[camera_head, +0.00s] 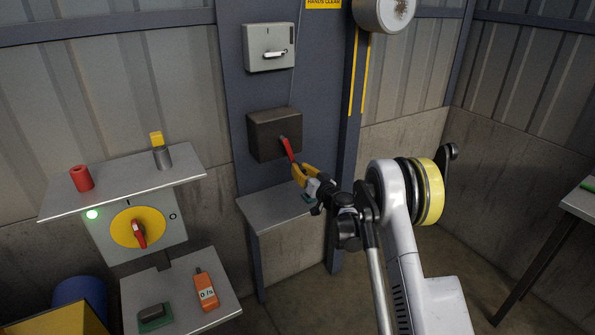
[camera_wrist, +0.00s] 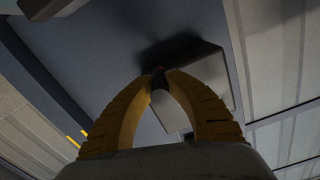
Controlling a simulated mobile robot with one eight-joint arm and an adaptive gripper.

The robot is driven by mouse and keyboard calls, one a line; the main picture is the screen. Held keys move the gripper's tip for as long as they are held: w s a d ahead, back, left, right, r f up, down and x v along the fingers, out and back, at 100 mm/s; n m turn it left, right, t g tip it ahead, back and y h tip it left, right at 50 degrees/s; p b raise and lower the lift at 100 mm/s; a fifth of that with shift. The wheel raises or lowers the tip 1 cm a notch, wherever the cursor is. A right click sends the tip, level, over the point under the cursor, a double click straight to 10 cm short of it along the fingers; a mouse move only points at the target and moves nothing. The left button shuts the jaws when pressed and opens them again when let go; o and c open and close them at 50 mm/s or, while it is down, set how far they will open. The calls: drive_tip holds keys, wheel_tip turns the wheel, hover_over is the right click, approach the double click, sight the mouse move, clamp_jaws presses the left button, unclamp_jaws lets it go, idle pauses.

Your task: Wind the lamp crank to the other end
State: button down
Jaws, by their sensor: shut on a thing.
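The crank is a red handle (camera_head: 287,149) on the front of a dark brown box (camera_head: 262,131), which is fixed to the blue-grey column. The handle slants down and to the right from its pivot. My gripper (camera_head: 298,170) has yellow fingers and is shut on the handle's lower end. In the wrist view my gripper's fingertips (camera_wrist: 161,78) meet around the handle, and only a little red shows between them. The box (camera_wrist: 205,75) is behind them there. The fingers hide the handle's end. No lamp is clearly recognisable as the crank's own.
A grey switch box (camera_head: 269,47) with a lever sits above. A small grey shelf (camera_head: 270,207) juts out below the gripper.

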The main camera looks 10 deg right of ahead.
drive_tip(key=w+d+r+n, duration=0.2)
drive_tip(key=d+r+n, duration=0.4)
drive_tip(key=n, duration=0.4)
drive_tip(key=shift+r+p, duration=0.4)
drive_tip(key=shift+r, duration=0.1)
idle(0.3)
drive_tip(key=c, duration=1.3)
unclamp_jaws()
drive_tip(key=v, duration=1.2)
drive_tip(key=shift+r, duration=0.1)
